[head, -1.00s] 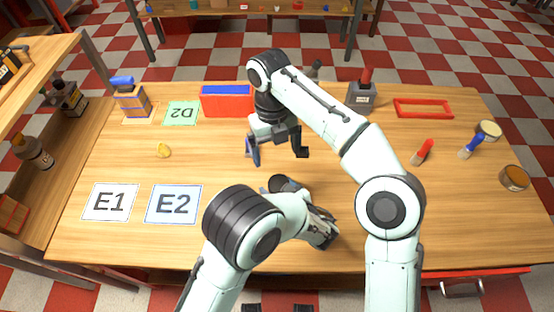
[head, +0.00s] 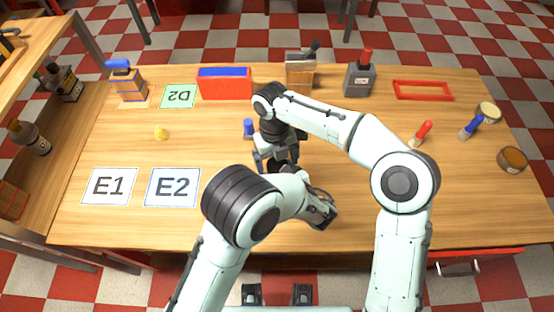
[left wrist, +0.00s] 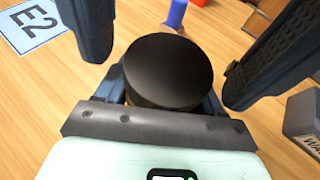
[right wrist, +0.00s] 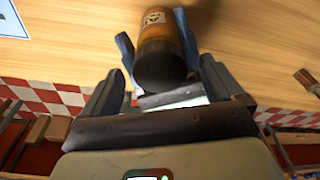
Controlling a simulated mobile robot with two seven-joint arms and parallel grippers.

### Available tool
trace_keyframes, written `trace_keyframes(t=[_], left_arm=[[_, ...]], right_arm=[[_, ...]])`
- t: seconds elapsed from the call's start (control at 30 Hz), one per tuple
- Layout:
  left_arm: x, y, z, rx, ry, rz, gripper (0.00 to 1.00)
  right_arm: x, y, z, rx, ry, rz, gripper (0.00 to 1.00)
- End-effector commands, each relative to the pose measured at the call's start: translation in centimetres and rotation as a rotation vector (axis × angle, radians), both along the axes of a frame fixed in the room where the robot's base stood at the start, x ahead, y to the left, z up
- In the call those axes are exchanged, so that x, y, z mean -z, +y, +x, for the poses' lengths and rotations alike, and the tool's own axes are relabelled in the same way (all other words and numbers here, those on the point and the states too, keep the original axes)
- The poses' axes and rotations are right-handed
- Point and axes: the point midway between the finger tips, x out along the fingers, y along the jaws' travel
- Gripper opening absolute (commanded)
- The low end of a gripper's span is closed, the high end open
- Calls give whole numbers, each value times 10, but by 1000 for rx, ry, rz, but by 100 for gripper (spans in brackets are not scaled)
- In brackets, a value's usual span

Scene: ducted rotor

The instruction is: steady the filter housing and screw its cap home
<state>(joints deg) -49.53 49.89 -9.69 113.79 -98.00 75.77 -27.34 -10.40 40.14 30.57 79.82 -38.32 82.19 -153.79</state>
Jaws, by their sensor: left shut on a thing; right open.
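The filter housing is an amber cylinder (right wrist: 155,32) with a label, standing on the table. Its round black cap (left wrist: 168,70) sits on top; I cannot tell how tightly it is screwed. My left gripper (right wrist: 152,40) is shut on the housing from the side, its blue fingers around the body below the cap. My right gripper (head: 277,167) points down above the housing. Its dark fingers are spread on either side of the cap, apart from it, and hold nothing. In the head view the arms mostly hide the housing and cap.
A small blue piece (head: 248,127) stands just behind the hands. E1 (head: 109,186) and E2 (head: 173,187) cards lie left. Brushes and jars are right. The left middle is mostly clear.

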Motion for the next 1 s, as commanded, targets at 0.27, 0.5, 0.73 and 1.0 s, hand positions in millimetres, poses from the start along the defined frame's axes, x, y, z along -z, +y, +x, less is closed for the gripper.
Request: trace_keyframes(t=[0.27, 0.5, 0.73, 1.0], left_arm=[[-1, 0, 0, 1, -2, 0, 0], [-1, 0, 0, 1, -2, 0, 0], [-1, 0, 0, 1, -2, 0, 0], [-1, 0, 0, 0, -2, 0, 0]], right_arm=[[0, 0, 0, 0, 0, 0, 42], [0, 0, 0, 0, 0, 0, 89], [-2, 0, 0, 0, -1, 0, 89], [-36, 0, 0, 1, -2, 1, 89]])
